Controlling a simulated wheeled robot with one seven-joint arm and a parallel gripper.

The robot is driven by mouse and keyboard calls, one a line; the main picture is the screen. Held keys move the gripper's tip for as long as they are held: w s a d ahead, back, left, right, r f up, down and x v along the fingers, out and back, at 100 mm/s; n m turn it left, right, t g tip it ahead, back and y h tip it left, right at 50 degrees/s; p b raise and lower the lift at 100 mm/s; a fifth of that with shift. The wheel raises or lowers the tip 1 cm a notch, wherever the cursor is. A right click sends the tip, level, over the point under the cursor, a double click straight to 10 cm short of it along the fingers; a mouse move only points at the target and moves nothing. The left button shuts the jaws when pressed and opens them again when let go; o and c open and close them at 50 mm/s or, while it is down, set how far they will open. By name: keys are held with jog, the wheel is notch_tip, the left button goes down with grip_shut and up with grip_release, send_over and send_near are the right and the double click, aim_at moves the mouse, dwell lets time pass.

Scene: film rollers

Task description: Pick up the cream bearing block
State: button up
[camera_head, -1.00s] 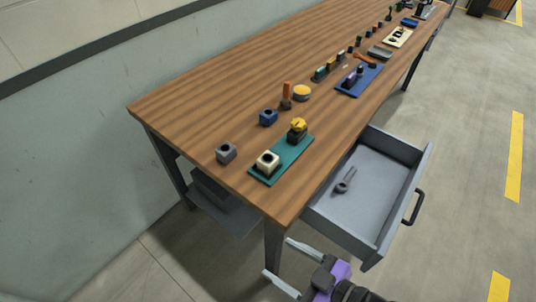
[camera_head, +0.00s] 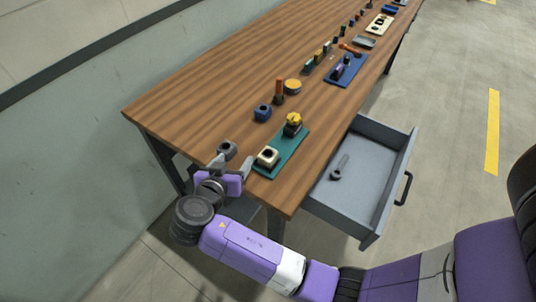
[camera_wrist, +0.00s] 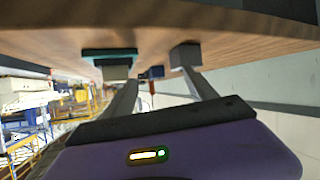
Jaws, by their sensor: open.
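The cream bearing block (camera_head: 267,157), with a dark round hole in its top, sits at the near end of a teal plate (camera_head: 292,157) on the wooden table. In the wrist view, where the table appears upside down, the cream block (camera_wrist: 116,72) shows by the left finger, under the teal plate (camera_wrist: 100,54). My gripper (camera_head: 232,164) is open and empty at the table's near edge, left of the cream block. Its fingers (camera_wrist: 161,80) reach toward the table. I cannot tell whether a finger touches anything.
A grey block (camera_head: 228,149) stands close to my left finger. A yellow-topped part (camera_head: 293,122) sits on the teal plate's far end. A blue block (camera_head: 263,112) and an orange-handled tool (camera_head: 279,90) stand behind. The open drawer (camera_head: 375,165) juts out at right, holding a grey tool.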

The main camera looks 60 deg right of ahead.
aim_at(267, 155)
jog(key=s+m+g, duration=0.1)
jog(key=s+d+m+g+h, duration=0.1)
jog(key=s+m, duration=0.1)
jog(key=s+r+m+g, duration=0.1)
jog(key=s, duration=0.1)
jog(key=shift+d+m+g+h, duration=0.25)
jog(key=shift+m+g+h, duration=0.05)
jog(key=shift+m+g, duration=0.1)
jog(key=shift+s+d+g, duration=0.2)
jog(key=shift+d+g, duration=0.05)
jog(key=shift+g, duration=0.05)
jog(key=p+x, duration=0.2)
jog(key=x, duration=0.5)
jog(key=shift+s+d, duration=0.15)
jog(key=shift+d, duration=0.05)
jog(key=shift+f, duration=0.1)
jog(key=shift+c, duration=0.3)
grip_shut()
